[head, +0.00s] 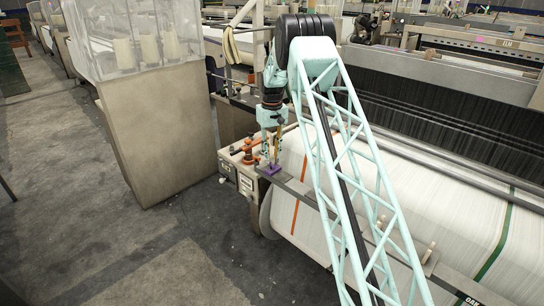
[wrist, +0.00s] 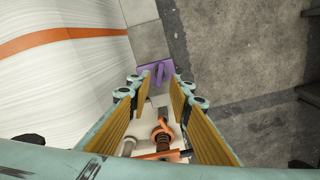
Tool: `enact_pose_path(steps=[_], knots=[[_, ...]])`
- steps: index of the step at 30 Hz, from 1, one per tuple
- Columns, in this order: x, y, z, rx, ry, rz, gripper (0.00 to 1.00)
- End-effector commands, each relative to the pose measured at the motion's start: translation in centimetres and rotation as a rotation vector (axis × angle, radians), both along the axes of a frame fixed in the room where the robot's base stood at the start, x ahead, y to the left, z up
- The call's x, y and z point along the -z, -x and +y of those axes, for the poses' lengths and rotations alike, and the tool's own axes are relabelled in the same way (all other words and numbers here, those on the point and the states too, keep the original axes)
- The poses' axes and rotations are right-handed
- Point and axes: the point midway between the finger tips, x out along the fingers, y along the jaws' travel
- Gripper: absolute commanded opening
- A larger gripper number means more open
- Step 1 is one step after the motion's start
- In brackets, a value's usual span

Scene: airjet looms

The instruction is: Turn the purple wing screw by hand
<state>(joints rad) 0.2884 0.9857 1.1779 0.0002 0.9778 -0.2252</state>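The purple wing screw (head: 271,169) shows in the head view at the front corner of the loom, beside the white roll. In the wrist view the purple wing screw (wrist: 157,70) appears as a flat purple piece with a raised fin near its middle. My gripper (head: 269,159) points down just above it. In the wrist view my gripper (wrist: 156,83) is open, with a gap between its two yellow-padded fingers. The fin lies in line with this gap, just past the fingertips. I cannot tell whether a fingertip touches the purple piece.
An orange fitting (wrist: 162,133) on the white loom end shows between the fingers; in the head view an orange fitting (head: 248,150) stands left of my gripper. The white roll (head: 330,205) lies to the right. A beige cabinet (head: 160,140) stands left, with open grey floor (head: 80,210) in front.

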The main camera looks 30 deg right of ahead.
Motion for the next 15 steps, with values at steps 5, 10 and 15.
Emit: enact_pose_path(steps=[5, 10, 15], knots=[[-0.99, 0.00, 0.00, 0.000, 0.000, 0.000, 0.19], [-1.19, 0.01, 0.00, 0.000, 0.000, 0.000, 0.19], [-1.17, 0.01, 0.01, 0.000, 0.000, 0.000, 0.19]])
